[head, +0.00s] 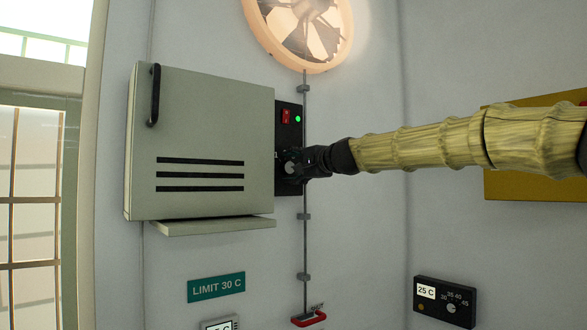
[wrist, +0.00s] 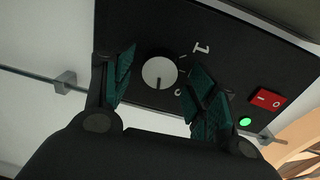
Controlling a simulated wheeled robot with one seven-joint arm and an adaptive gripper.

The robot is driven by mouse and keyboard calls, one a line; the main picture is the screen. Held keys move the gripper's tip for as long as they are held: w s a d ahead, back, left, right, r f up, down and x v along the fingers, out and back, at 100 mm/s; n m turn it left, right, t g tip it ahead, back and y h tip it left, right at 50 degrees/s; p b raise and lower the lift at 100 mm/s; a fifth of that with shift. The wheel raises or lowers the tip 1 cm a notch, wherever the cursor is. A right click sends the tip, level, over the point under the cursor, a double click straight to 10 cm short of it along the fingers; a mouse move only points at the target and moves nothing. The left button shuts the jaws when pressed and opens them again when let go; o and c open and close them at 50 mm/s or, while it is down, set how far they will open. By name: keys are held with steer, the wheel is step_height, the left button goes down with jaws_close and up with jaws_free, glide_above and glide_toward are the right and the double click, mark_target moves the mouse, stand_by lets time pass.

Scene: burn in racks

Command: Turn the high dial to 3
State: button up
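The dial (wrist: 159,70) is a round light-grey knob with a dark pointer line on a black panel (wrist: 225,55). In the wrist view its pointer line points toward the bottom of the picture. A "1" and another small mark, perhaps a 0, show beside it; other marks are hidden or unclear. My gripper (wrist: 160,88) is open, with one teal-padded finger left of the dial and the other to its right, both apart from it. In the head view the dial (head: 291,168) is partly covered by my gripper (head: 303,163), which reaches in from the right.
A red switch (head: 286,116) and lit green lamp (head: 298,119) sit above the dial. A grey cabinet (head: 200,120) stands close left. A vertical conduit (head: 305,240) runs beside the panel. A lower black "25 C" control box (head: 445,301) is at right. A round fan (head: 303,25) is above.

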steer(key=shift+s+a, duration=0.1)
steer(key=shift+s, duration=0.15)
steer(key=v, duration=1.1)
steer(key=shift+s+d, duration=0.15)
steer(key=shift+d, duration=0.3)
